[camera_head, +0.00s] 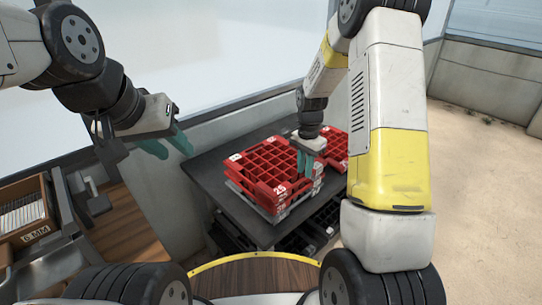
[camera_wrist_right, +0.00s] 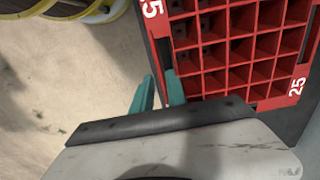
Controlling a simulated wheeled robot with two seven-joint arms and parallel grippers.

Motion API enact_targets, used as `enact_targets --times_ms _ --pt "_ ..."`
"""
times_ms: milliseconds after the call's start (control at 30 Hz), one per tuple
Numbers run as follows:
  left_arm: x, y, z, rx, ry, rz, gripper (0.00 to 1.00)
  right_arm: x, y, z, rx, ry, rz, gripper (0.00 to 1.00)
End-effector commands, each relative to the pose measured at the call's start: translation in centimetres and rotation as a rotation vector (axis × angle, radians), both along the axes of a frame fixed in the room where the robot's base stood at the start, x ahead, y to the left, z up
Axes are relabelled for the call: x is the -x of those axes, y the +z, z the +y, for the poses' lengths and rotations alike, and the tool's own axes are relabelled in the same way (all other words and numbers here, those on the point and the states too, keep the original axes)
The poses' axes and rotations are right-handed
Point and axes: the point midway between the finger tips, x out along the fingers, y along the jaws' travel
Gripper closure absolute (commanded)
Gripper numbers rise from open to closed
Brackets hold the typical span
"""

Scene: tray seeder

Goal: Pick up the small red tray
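A red tray (camera_head: 262,161) with square cells and "25" on its corner tops a stack on the dark table. In the right wrist view the red tray (camera_wrist_right: 238,50) fills the upper right. My right gripper (camera_head: 309,161) is at the tray's right edge, pointing down. In the wrist view its teal fingers (camera_wrist_right: 159,92) straddle the rim, one over the tray side and one outside, with a gap between them. Contact cannot be told. My left gripper (camera_head: 167,146) is open and empty, left of the table.
A second red tray (camera_head: 337,146) lies just behind to the right on the dark table (camera_head: 205,172). A wooden drawer box (camera_head: 25,215) marked "6 MM" stands at the left. A concrete wall runs behind. Open sandy floor (camera_head: 480,180) lies to the right.

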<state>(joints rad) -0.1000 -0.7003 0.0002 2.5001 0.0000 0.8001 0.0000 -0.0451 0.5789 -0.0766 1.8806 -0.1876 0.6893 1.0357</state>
Motion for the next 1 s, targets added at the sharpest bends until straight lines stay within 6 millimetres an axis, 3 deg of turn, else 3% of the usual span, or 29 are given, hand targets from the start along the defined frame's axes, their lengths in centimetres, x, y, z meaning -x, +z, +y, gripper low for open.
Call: enact_targets --times_ms 300,567,667,1000 --pt "0.0 0.0 0.0 0.000 0.000 0.000 0.64 0.2 -4.2 0.3 0.000 0.000 0.001 0.82" --pt "0.0 0.0 0.0 0.000 0.000 0.000 0.64 0.2 -4.5 0.3 -0.001 0.000 -0.001 0.82" --pt "0.0 0.0 0.0 0.000 0.000 0.000 0.64 0.2 -4.5 0.3 -0.001 0.001 -0.001 0.99" --pt "0.0 0.0 0.0 0.000 0.000 0.000 0.64 0.2 -4.4 0.3 -0.001 0.001 -0.001 1.00"
